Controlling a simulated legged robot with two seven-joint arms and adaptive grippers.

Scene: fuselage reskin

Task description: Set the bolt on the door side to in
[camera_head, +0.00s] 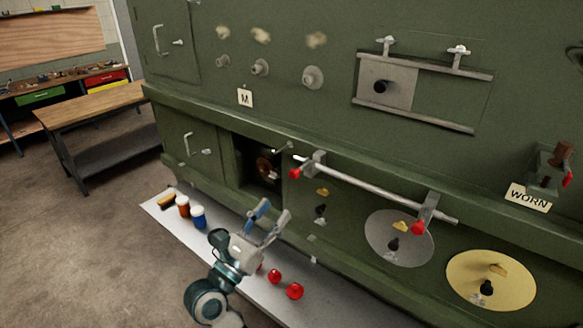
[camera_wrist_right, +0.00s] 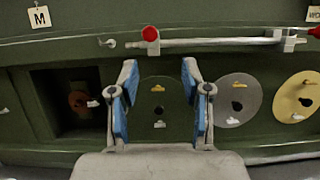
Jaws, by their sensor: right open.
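The green fuselage side (camera_head: 290,110) carries several small metal fittings; I cannot tell for certain which is the task's bolt. A small fitting (camera_head: 207,152) sits beside the handle of the lower left door (camera_head: 190,140). Another small metal piece (camera_head: 282,148) stands at the open bay's upper right corner, left of the long bar; it also shows in the wrist view (camera_wrist_right: 107,43). My right gripper (camera_head: 268,218) is open and empty, below and in front of the panel right of the bay. In the wrist view its blue-padded fingers (camera_wrist_right: 160,70) frame a dark plate. My left gripper is out of view.
A metal bar (camera_head: 375,188) with red-knobbed brackets runs across the panel. A grey disc (camera_head: 400,238) and a yellow disc (camera_head: 490,280) lie at right. A pale ledge (camera_head: 250,285) holds bottles (camera_head: 198,217) and red knobs (camera_head: 295,291). A wooden bench (camera_head: 95,103) stands far left.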

